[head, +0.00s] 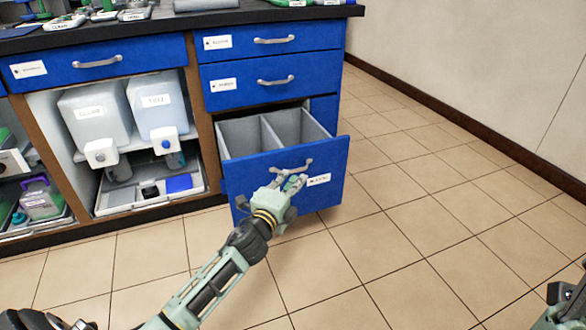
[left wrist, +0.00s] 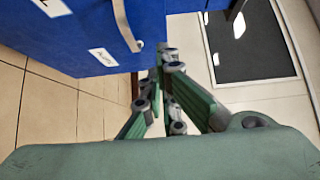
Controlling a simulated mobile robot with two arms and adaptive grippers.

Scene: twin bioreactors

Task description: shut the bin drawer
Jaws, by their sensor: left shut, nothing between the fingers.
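The bin drawer (head: 252,177) is the lowest blue drawer on the right side of the cabinet. It stands pulled out, with its grey inside open at the top. Its curved metal handle (head: 290,169) is on the front panel, beside a white label. My left gripper (head: 296,182) is shut and empty in front of the panel, close to the handle. Contact with the panel cannot be told. In the left wrist view, the shut fingers (left wrist: 158,75) point towards the blue front, near the handle (left wrist: 127,28).
Two blue drawers (head: 308,70) above are shut. Left of the bin drawer, an open bay holds two white containers (head: 97,115) over a tray. The tiled floor (head: 430,215) is clear to the right. Part of my right arm shows at the right edge.

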